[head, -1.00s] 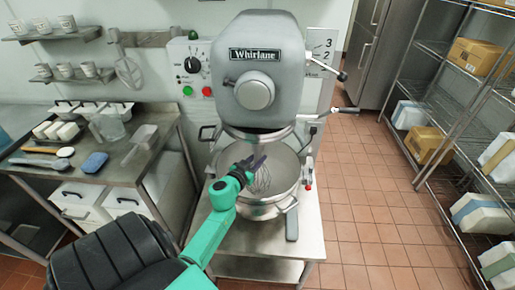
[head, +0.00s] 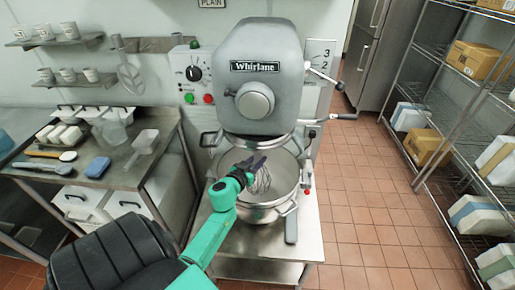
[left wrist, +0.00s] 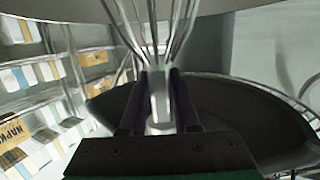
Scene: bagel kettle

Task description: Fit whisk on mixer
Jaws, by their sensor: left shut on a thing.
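The grey mixer (head: 262,85) stands on a steel table, with a steel bowl (head: 283,208) under its head. My left gripper (head: 256,164) is over the bowl's mouth, below the mixer head. It is shut on the whisk (head: 262,181), whose wires show above the bowl's inside. In the left wrist view the whisk (left wrist: 157,85) has its shaft between the two dark fingers (left wrist: 158,100), and its wires spread toward the top of the picture. The mixer's fitting for the whisk is hidden under the head. My right gripper is not in view.
A steel bench (head: 118,172) at the left holds a blue sponge (head: 97,167), brushes and clear containers. Wire shelves (head: 452,110) with boxes stand at the right. Levers (head: 342,117) stick out from the mixer's right side. The tiled floor (head: 355,200) between is clear.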

